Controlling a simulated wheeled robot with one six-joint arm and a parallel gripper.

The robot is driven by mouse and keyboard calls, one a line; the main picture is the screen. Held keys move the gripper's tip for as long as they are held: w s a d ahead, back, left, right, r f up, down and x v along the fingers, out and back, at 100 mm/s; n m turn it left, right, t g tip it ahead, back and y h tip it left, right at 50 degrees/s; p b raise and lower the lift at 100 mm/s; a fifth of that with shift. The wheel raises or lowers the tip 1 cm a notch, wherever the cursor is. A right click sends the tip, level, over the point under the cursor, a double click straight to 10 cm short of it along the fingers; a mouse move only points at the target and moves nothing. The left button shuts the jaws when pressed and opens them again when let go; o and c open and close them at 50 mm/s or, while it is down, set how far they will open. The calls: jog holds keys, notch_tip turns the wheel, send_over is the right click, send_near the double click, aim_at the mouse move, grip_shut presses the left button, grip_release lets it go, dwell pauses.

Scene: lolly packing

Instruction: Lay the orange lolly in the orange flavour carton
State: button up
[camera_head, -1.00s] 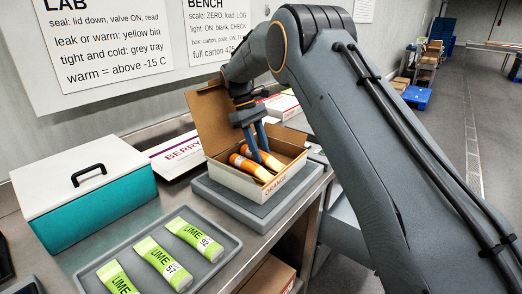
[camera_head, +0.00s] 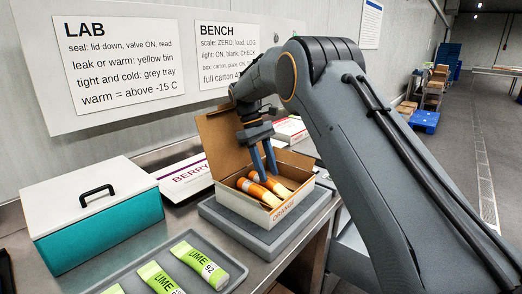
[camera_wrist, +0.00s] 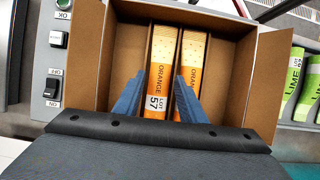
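The open brown carton (camera_head: 232,203) marked ORANGE stands on the grey scale, its lid raised at the back. Two orange lollies lie side by side inside it. The one marked LOT 57 (camera_wrist: 158,75) is on the left in the wrist view; the second orange lolly (camera_wrist: 191,60) is to its right. My gripper (camera_wrist: 160,76) reaches into the carton with its blue fingers apart, one on each side of the LOT 57 lolly. The right finger partly covers the second lolly. In the head view my gripper (camera_head: 269,177) is over the lollies; finger contact cannot be told.
A grey scale (camera_head: 225,224) carries the carton, with switches (camera_wrist: 53,88) beside it. A grey tray (camera_head: 190,238) holds several green lime lollies. A teal box with a white lid (camera_head: 105,222) stands left. A BERRY carton (camera_head: 182,180) lies behind.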

jog(key=b+v, duration=0.2)
jog(key=v, duration=0.8)
jog(key=shift+r, duration=0.2)
jog(key=shift+a, duration=0.1)
